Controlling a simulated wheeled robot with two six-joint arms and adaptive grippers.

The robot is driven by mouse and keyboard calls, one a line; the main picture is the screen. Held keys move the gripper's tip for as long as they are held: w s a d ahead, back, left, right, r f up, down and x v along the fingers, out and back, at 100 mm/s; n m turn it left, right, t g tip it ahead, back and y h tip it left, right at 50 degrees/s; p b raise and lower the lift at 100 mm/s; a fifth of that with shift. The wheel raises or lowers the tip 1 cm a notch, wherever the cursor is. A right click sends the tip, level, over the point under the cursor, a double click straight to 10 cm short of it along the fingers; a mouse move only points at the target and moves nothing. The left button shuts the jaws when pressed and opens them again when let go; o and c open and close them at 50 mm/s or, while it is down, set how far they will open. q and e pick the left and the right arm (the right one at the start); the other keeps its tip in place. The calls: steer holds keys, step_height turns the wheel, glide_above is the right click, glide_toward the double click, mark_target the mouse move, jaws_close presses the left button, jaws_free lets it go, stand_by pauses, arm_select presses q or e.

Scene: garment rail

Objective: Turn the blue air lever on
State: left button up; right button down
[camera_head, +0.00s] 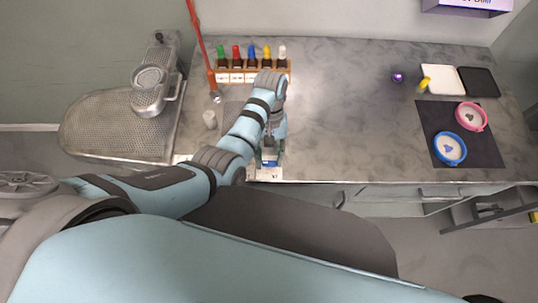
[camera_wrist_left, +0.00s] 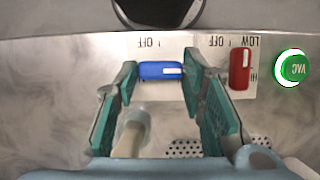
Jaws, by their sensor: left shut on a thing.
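The blue air lever (camera_wrist_left: 160,71) is on a metal panel in the left wrist view. It lies crosswise, next to an OFF label that appears upside down. My left gripper (camera_wrist_left: 161,82) has one green-padded finger at each end of the lever and is shut on it. In the head view, my left gripper (camera_head: 270,152) is at the front edge of the worktop, and my forearm and wrist hide part of the lever area. My right gripper is not in view.
In the left wrist view, a red lever (camera_wrist_left: 239,69) and a lit green VAC button (camera_wrist_left: 292,67) are to the right.

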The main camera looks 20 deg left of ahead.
arm_select(q)
steer(key=o, duration=1.1)
steer(key=shift+o, duration=0.2)
